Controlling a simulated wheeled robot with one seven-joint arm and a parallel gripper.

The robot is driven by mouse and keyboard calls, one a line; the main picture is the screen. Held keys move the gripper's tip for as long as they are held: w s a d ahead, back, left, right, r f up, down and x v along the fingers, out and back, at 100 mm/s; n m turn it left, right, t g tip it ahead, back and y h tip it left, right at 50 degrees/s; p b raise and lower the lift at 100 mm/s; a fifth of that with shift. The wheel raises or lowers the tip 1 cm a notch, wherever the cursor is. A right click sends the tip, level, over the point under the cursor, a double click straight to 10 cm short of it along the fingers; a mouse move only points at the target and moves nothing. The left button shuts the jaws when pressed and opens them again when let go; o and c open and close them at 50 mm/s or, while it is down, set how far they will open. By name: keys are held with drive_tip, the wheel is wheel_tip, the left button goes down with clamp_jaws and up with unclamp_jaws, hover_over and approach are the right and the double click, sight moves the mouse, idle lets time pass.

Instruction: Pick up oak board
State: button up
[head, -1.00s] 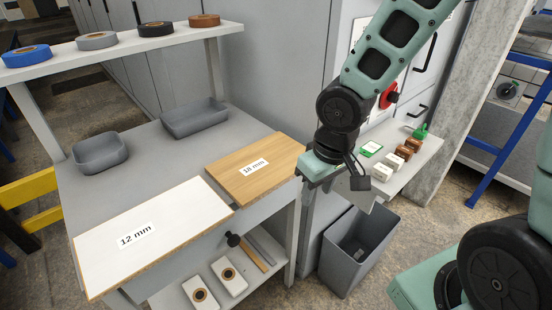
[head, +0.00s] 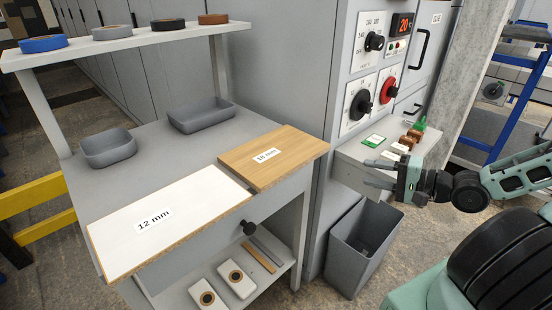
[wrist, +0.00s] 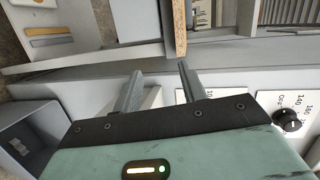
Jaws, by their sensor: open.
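The oak board (head: 275,157), light brown and labelled 18 mm, lies flat on the grey workbench, its right end sticking out past the bench top. In the wrist view the oak board (wrist: 179,28) shows edge-on as a narrow brown strip beyond the fingertips, more in line with the right finger. My gripper (head: 368,174) is to the right of the board in the head view, apart from it, with its fingers pointing left towards the board's end. In the wrist view my gripper (wrist: 160,70) has its two fingers spread with nothing between them.
A white board (head: 190,225) labelled 12 mm lies left of the oak board. Two grey trays (head: 108,148) (head: 200,116) stand behind. A control cabinet (head: 345,60) with knobs rises behind my gripper. A grey bin (head: 362,245) stands below, beside a small shelf (head: 350,150) with blocks.

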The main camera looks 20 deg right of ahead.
drive_tip(key=s+d+r+m+t, duration=0.1)
drive_tip(key=s+d+r+t, duration=0.1)
drive_tip(key=d, duration=0.1)
approach(329, 145)
drive_tip(key=x, duration=0.4)
drive_tip(key=shift+a+f+p, duration=0.2)
drive_tip(key=shift+f+p, duration=0.05)
drive_tip(key=shift+p, duration=0.15)
drive_tip(key=shift+f+p+x, duration=0.2)
drive_tip(key=shift+p+x, duration=0.5)
drive_tip(key=shift+x, duration=2.2)
drive_tip(key=shift+d, duration=0.1)
clamp_jaws()
